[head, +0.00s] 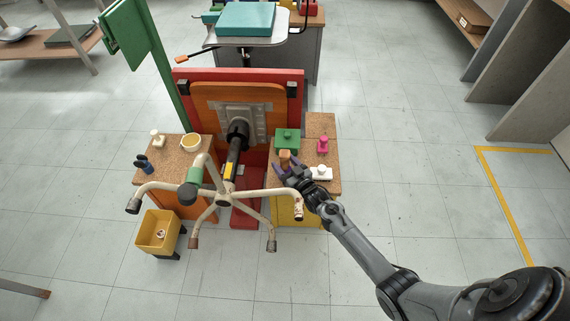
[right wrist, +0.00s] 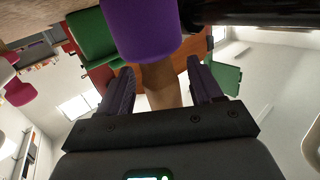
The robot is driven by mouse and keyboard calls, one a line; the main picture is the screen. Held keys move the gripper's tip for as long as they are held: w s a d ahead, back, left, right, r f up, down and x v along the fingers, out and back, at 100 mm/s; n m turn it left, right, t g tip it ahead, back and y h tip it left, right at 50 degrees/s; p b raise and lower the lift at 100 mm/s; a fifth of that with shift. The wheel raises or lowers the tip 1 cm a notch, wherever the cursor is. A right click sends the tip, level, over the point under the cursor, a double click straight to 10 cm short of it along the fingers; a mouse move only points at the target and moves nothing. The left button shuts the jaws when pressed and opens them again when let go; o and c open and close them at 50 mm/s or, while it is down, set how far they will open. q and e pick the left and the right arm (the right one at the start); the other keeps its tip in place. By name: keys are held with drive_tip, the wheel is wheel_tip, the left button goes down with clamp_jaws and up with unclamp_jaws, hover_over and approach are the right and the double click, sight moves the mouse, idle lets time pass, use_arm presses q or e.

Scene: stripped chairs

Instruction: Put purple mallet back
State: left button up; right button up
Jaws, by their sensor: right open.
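The purple mallet shows close up in the right wrist view. Its purple head (right wrist: 140,28) is at the top, and a tan wooden handle (right wrist: 160,85) runs down from it between my finger pads. My right gripper (right wrist: 162,85) is open, with one finger on each side of the handle and gaps visible beside it. In the head view my right gripper (head: 287,168) is over the cork-topped cabinet (head: 320,128) right of the upturned chair. There I cannot clearly separate the mallet from the purplish fingers. My left gripper is not in view.
A green block (head: 287,140), a pink knobbed item (head: 323,144) and a white knobbed item (head: 321,173) stand close to my right gripper. A yellow bin (head: 158,231) is farther left. Floor at right is clear.

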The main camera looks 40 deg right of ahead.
drive_tip(key=shift+r, duration=0.2)
drive_tip(key=shift+s+p, duration=0.25)
drive_tip(key=shift+p, duration=0.05)
drive_tip(key=s+a+p, duration=0.1)
drive_tip(key=s+p, duration=0.4)
drive_tip(key=s, duration=0.6)
drive_tip(key=shift+s+r, duration=0.25)
drive_tip(key=shift+r, duration=0.15)
drive_tip(key=shift+a, duration=0.1)
